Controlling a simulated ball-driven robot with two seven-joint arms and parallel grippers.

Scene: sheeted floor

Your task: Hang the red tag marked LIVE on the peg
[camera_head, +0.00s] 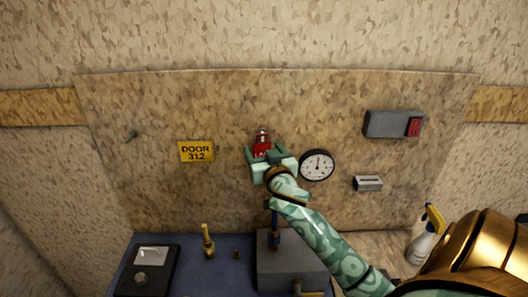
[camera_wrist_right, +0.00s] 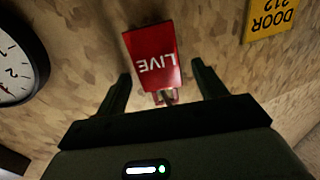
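The red tag marked LIVE (camera_head: 262,150) is against the wooden board, right of the yellow sign, with a small silvery piece at its top. In the right wrist view the tag (camera_wrist_right: 152,57) appears upside down, with its lettering readable. My right gripper (camera_head: 268,157) is open at the tag. Its two fingers (camera_wrist_right: 162,88) stand apart on either side of the tag's near end, with visible gaps. What holds the tag up is not clear. A small grey peg (camera_head: 131,136) sticks out of the board at the left, bare. My left gripper is not in view.
Below are a dark meter box (camera_head: 147,272), a grey block (camera_head: 290,268) and a spray bottle (camera_head: 423,240).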

